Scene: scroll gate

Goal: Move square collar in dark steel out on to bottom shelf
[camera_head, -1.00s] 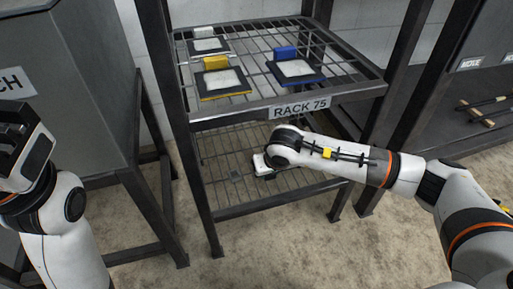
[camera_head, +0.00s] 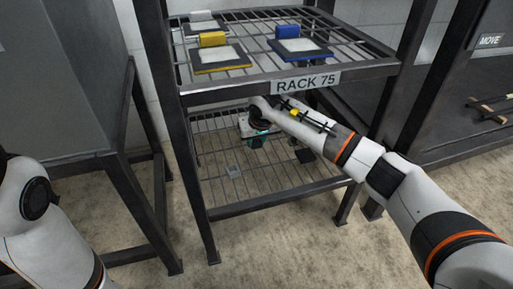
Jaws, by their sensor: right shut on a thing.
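My right arm reaches in under the upper shelf, and its gripper (camera_head: 257,141) is over the bottom shelf (camera_head: 262,205). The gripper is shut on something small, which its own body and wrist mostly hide. I take this to be the dark steel square collar, but its outline cannot be made out. A small dark piece (camera_head: 305,156) shows just beyond the forearm; I cannot tell whether it is part of the collar. My left gripper is out of the picture; only its arm shows at the left edge.
The upper shelf, labelled RACK 75 (camera_head: 306,83), holds dark square plates with blue (camera_head: 287,32), yellow (camera_head: 212,39) and white (camera_head: 201,15) tabs. Rack posts flank the opening. The bottom shelf's front is largely bare.

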